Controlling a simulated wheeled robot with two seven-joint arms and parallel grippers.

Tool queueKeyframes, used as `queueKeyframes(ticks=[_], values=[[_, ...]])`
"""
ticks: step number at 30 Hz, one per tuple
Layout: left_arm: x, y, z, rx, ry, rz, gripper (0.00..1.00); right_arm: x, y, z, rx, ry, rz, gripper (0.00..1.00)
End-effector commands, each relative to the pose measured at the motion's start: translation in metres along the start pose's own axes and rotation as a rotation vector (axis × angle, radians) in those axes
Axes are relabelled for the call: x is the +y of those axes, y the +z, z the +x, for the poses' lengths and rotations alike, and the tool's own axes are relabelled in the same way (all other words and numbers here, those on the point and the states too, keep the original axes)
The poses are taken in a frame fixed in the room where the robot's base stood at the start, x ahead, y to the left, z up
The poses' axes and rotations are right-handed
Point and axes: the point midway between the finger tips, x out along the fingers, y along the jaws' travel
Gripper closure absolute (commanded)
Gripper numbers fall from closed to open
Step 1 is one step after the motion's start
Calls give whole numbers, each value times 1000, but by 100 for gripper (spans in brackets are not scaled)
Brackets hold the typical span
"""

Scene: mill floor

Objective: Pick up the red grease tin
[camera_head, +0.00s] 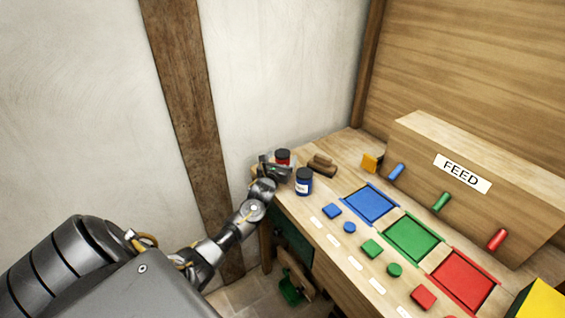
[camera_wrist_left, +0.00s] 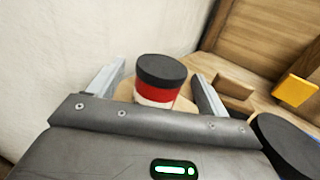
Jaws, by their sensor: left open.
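The red grease tin (camera_head: 282,155) stands upright at the far left end of the bench, with a dark lid. In the left wrist view the tin (camera_wrist_left: 156,93) shows a red band and a pale lower part, and sits between the two open fingers. My left gripper (camera_head: 275,164) is open around or just in front of the tin, with no visible contact. In the left wrist view the gripper (camera_wrist_left: 155,85) hides the tin's base. My right gripper is not in view.
A blue tin (camera_head: 304,182) stands close to the right of my left gripper. A brown wooden block (camera_head: 322,165) lies behind it. The bench holds blue (camera_head: 370,204), green (camera_head: 413,238) and red (camera_head: 464,281) trays before the FEED box (camera_head: 470,165). The wall is close at left.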

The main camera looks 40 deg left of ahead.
Motion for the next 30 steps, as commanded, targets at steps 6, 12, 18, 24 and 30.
queueKeyframes(ticks=[6,12,18,24,30], values=[[0,0,0,0,0,0,35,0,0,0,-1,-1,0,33],[0,0,0,-1,0,0,61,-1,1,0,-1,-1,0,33],[0,2,0,-3,1,-1,79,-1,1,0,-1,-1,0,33],[0,3,0,-3,1,0,79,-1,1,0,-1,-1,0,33],[0,17,0,-6,0,-1,79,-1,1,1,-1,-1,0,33]])
